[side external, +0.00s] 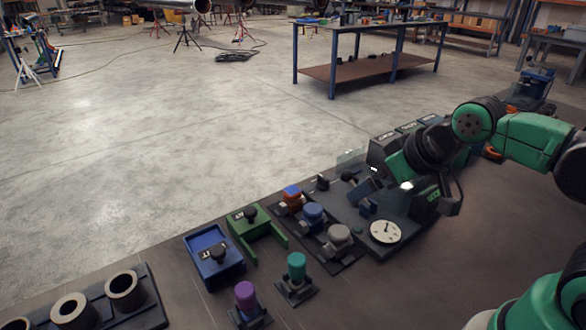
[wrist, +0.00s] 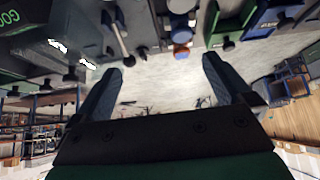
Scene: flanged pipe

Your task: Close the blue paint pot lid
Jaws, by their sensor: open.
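A dark tray (side external: 352,258) in the side view holds a row of round-topped items. The middle one has a blue top (side external: 312,213) and could be the blue paint pot; I cannot tell whether its lid is open. Behind it stands an orange item with a blue top (side external: 291,195), and in front a grey-topped one (side external: 338,235).
A dark board with a white dial (side external: 385,231) lies below my gripper. A green open tray (side external: 262,228), a blue box (side external: 213,258), and teal (side external: 297,265) and purple (side external: 245,295) pegs stand left of it. Black cylinders (side external: 72,310) are at front left.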

